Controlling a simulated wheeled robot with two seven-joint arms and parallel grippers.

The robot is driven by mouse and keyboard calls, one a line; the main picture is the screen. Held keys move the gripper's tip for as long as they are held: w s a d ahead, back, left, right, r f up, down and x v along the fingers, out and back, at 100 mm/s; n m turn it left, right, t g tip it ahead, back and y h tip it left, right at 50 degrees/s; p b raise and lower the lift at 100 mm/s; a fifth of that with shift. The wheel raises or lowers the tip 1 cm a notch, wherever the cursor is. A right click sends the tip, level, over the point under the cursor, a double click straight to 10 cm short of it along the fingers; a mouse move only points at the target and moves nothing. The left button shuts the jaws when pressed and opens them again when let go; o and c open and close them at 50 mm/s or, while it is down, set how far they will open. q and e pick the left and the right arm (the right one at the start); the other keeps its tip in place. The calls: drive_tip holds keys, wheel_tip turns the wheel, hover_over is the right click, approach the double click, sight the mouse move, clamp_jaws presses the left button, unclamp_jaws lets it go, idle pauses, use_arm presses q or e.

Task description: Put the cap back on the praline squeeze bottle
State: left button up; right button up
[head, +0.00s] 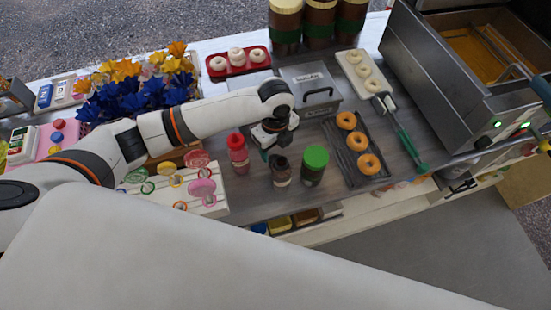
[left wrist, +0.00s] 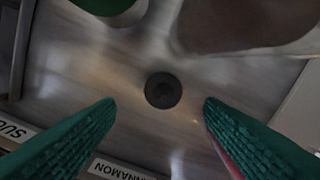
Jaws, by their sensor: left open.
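Three squeeze bottles stand in a row on the metal counter: one with a red top (head: 239,155), a dark brown one (head: 281,174) in the middle, and one with a green top (head: 314,166). The brown one appears to be the praline bottle; its label is too small to read. A small dark round cap (left wrist: 163,91) lies on the counter in the left wrist view. My left gripper (head: 267,153) is just behind the brown bottle. In the left wrist view its green fingers (left wrist: 158,105) are open, with the cap between them but not touched. The cap is hidden in the head view.
A dark tray (head: 338,138) of orange doughnuts lies to the right. A white lollipop stand (head: 214,207) is at the left. A metal box (head: 317,106) stands behind. In the left wrist view, a green shape and a brown shape sit close at the top. Labels line the lower edge.

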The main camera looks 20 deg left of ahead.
sight(274, 157)
use_arm(q)
wheel_tip(274, 157, down, 5)
drive_tip(key=shift+s+a+p, duration=0.1)
drive_tip(key=shift+a+p, duration=0.05)
drive_tip(key=shift+p, duration=0.5)
drive_tip(key=shift+c, duration=0.4)
drive_tip(key=c, duration=0.9)
